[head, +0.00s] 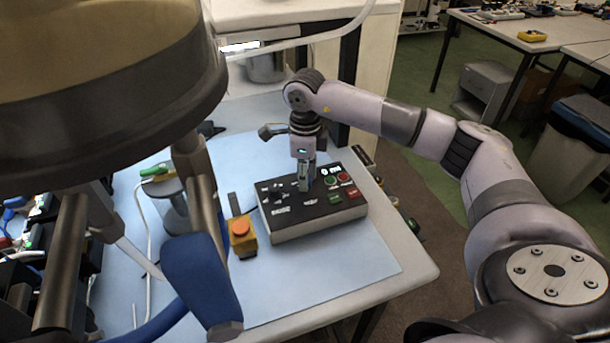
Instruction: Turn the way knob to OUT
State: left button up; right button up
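The control box (300,228) is a grey case with a black top panel, standing on the light blue table top. Its panel has a lit display (331,170), small dark controls at the left, a green and a red round button, and green and red labels at the right. My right gripper (304,186) points straight down at the middle of the panel, its fingertips at or just above it. The way knob cannot be made out; the gripper covers that part of the panel. Whether the fingers are open or shut is too small to tell. My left gripper is not in view.
A yellow box with an orange button (241,236) stands just left of the control box. A large brown cylinder (90,70) and a blue part (200,280) fill the left foreground. The table's front right (370,265) is clear.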

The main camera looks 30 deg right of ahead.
jog(key=o, duration=0.3)
jog(key=shift+o, duration=0.2)
notch_tip(320, 180, up, 12)
dwell(0.5)
dwell(0.3)
